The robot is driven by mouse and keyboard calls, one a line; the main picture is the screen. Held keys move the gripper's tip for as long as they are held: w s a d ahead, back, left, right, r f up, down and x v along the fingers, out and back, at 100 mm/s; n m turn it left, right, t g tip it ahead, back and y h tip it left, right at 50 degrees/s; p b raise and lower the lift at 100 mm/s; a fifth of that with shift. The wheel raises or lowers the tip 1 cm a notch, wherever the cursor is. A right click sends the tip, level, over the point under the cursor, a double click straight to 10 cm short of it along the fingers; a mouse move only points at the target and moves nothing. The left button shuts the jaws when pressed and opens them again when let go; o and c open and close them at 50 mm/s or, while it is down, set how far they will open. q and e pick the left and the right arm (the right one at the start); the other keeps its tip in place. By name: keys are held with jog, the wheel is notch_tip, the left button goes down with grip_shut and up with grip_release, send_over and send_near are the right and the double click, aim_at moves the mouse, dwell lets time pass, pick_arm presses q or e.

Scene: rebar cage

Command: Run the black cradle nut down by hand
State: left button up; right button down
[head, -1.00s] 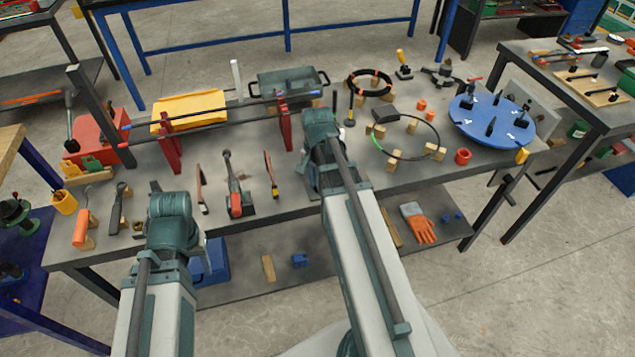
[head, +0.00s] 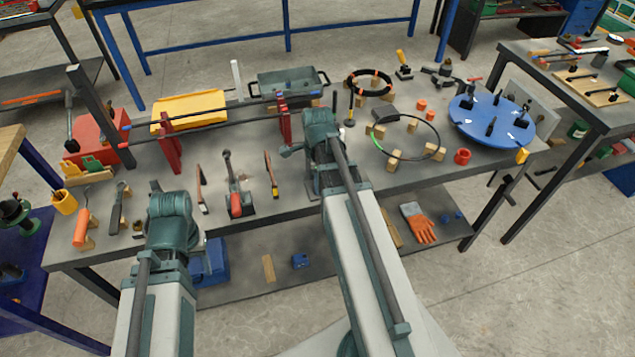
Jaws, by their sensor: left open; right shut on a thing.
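I cannot make out the black cradle nut; my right arm covers the spot in front of it. My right gripper (head: 294,151) is at the dark grey stand (head: 314,190) near the table's front edge, mostly behind my own wrist. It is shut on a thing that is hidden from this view. My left gripper (head: 155,188) is low over the front left of the table, mostly behind its wrist, open. No held thing shows there.
A yellow tray (head: 190,109) and a grey-green tray (head: 288,82) stand behind the bar. At the right are a ring on wooden blocks (head: 437,140) and a blue disc (head: 480,137) with black clamps.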

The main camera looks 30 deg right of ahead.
jog(key=m, duration=0.5)
jog(key=shift+m, duration=0.3)
dwell(0.4)
jog(key=c, duration=0.8)
grip_release()
jog(key=shift+o, duration=0.2)
jog(key=shift+r, duration=0.1)
notch_tip(320, 180, up, 14)
jog(key=p, duration=1.4)
jog(key=shift+f, duration=0.2)
jog(key=shift+s, duration=0.1)
